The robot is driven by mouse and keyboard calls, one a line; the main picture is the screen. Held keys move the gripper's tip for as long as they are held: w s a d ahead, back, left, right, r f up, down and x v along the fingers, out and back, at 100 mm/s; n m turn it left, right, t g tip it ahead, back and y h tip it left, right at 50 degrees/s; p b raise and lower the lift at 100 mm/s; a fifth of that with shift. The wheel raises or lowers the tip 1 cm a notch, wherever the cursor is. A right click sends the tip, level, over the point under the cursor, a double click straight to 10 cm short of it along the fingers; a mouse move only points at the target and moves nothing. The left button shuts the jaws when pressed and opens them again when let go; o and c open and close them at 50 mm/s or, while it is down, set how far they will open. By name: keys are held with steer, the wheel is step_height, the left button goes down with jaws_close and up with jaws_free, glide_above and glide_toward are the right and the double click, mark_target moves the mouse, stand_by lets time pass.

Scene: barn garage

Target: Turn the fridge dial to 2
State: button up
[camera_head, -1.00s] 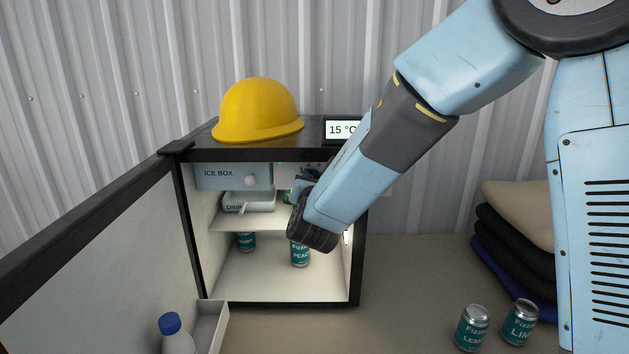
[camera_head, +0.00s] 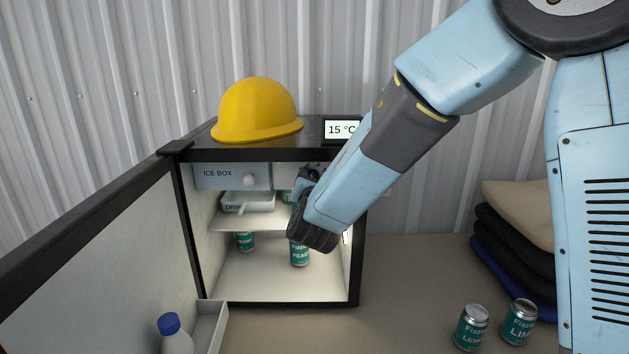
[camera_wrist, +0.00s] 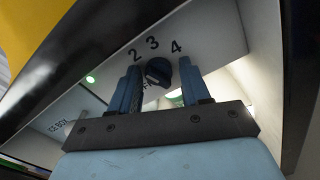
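The fridge dial (camera_wrist: 158,72) is a small dark knob on a pale panel inside the open fridge (camera_head: 357,280). In the wrist view the numbers 2, 3 and 4 curve above it; I cannot tell clearly which number it points to. My gripper (camera_wrist: 160,72) has its two blue fingers apart, one on each side of the dial, with a narrow gap visible at the right finger. In the head view my gripper (camera_head: 304,190) reaches into the fridge's upper right and hides the dial. A display (camera_head: 341,129) on the fridge top reads 15 °C.
The ice box (camera_head: 222,175), drip tray (camera_head: 249,203) and shelf lie left of my gripper, with a can (camera_head: 299,254) below. A yellow helmet (camera_head: 257,110) sits on top. The open door (camera_head: 110,255) stands left. Two cans (camera_head: 472,328) stand outside at right.

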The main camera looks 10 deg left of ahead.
steer(key=shift+o, duration=0.9)
steer(key=v, duration=1.3)
steer(key=shift+s+d, duration=0.15)
steer(key=shift+s, duration=0.2)
